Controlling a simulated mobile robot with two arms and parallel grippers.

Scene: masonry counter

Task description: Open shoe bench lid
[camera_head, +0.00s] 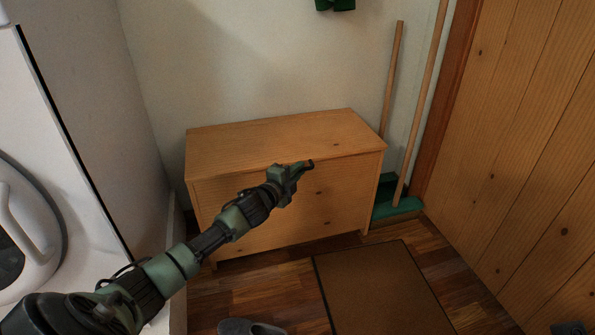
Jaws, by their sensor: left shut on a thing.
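The shoe bench (340,205) is a light wooden box with dark knots, standing against the back wall. Its lid (270,137) lies flat on top and looks closed. My left arm reaches in from the lower left. My left gripper (305,166) is at the lid's front edge, near the middle, and is shut on that edge. The gripper hides the part of the edge that it holds. My right gripper is not in view.
A white machine (60,130) with a round door stands at the left. Two wooden sticks (416,100) and a green dustpan or broom head (400,207) are right of the bench. A brown mat (380,290) and a grey slipper (250,327) lie in front.

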